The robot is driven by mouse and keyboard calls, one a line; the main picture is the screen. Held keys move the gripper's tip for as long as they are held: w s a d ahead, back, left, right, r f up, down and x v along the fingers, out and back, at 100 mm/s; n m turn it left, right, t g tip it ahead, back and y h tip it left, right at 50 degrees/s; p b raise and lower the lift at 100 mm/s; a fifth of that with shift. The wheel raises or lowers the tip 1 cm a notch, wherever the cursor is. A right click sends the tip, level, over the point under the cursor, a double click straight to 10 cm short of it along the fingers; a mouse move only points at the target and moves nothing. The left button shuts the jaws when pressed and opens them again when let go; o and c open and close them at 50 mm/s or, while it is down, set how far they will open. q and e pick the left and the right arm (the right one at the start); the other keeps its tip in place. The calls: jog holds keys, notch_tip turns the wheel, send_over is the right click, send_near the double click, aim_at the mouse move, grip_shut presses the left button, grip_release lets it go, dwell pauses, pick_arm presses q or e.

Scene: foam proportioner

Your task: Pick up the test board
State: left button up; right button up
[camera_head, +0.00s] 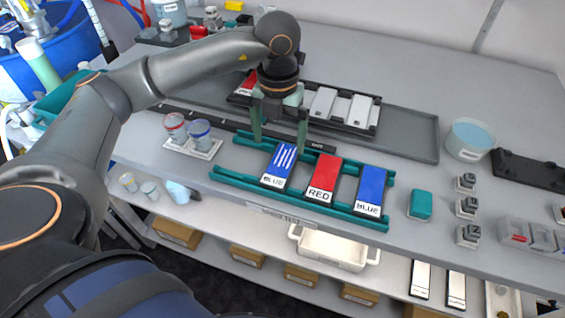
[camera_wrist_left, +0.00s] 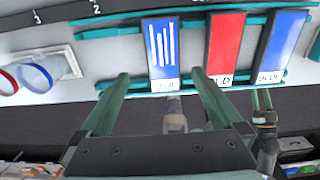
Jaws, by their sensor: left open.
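Three boards lie side by side on a teal rack (camera_head: 225,176). They are a blue board with white stripes (camera_head: 280,163), a red board labelled RED (camera_head: 322,178) and a plain blue board (camera_head: 370,190). My left gripper (camera_head: 280,134) is open and empty, its teal fingers pointing down above the far end of the striped board. In the left wrist view, the striped board (camera_wrist_left: 162,50) shows beyond and between the open fingers (camera_wrist_left: 159,86). My right gripper (camera_wrist_left: 262,99) seems to show small at the right of that view; its opening is unclear.
A teal block (camera_head: 420,205) and several small grey pieces (camera_head: 467,207) stand right. A beaker (camera_head: 470,140) stands at the back right.

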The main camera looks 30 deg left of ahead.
aim_at(281, 164)
pick_arm(q)
jog(key=f, duration=0.4)
jog(key=f+p, duration=0.1)
jog(key=f, duration=0.1)
jog(key=shift+d+f, duration=0.25)
jog(key=shift+f, duration=0.1)
jog(key=c, duration=1.3)
jog(key=shift+c, duration=0.4)
jog(key=shift+r, duration=0.2)
